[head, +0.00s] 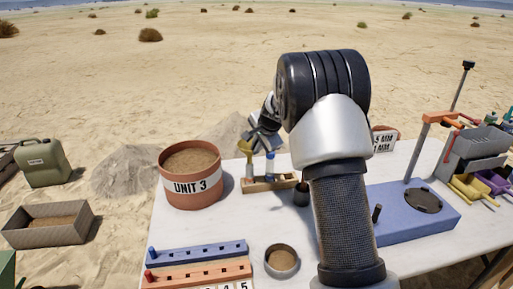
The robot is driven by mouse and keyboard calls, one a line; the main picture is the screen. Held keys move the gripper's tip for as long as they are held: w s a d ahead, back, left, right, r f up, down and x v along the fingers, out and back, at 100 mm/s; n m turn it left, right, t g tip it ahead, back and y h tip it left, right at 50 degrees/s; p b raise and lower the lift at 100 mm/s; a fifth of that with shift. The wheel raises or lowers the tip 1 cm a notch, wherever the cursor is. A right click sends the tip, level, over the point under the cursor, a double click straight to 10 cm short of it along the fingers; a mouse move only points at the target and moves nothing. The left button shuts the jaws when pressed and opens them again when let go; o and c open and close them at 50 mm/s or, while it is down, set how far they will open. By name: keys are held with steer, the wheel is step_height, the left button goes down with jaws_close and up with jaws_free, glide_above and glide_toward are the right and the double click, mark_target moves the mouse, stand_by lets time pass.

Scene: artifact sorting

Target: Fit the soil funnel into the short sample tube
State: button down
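A small yellow funnel-like piece (245,147) shows at the lower left of my gripper (257,142), above the left part of a wooden rack (284,184). A pale upright tube (249,169) stands in the rack below the yellow piece. Whether the two touch or fit together is too small to tell. A taller tube with a blue top (270,165) stands to its right in the rack. My gripper is close to the yellow piece, but its fingers are too small and partly hidden to show whether they hold it. My arm covers the middle of the table.
A soil-filled bucket marked UNIT 3 (190,190) stands left of the rack. A dark cup (301,194) is at its right. Blue (198,255) and orange (200,274) peg strips and a round soil bowl (282,261) lie in front. A blue stand (405,225) is at right.

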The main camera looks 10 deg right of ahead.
steer(key=shift+f+b, duration=1.6)
steer(key=shift+f, duration=0.75)
steer(key=c, duration=1.9)
jaws_free()
steer(key=shift+o, duration=0.2)
steer(key=shift+r, duration=0.1)
steer(key=p+v, duration=0.2)
steer(key=v, duration=1.5)
steer(key=shift+p, duration=0.35)
steer(key=shift+s+r, duration=0.2)
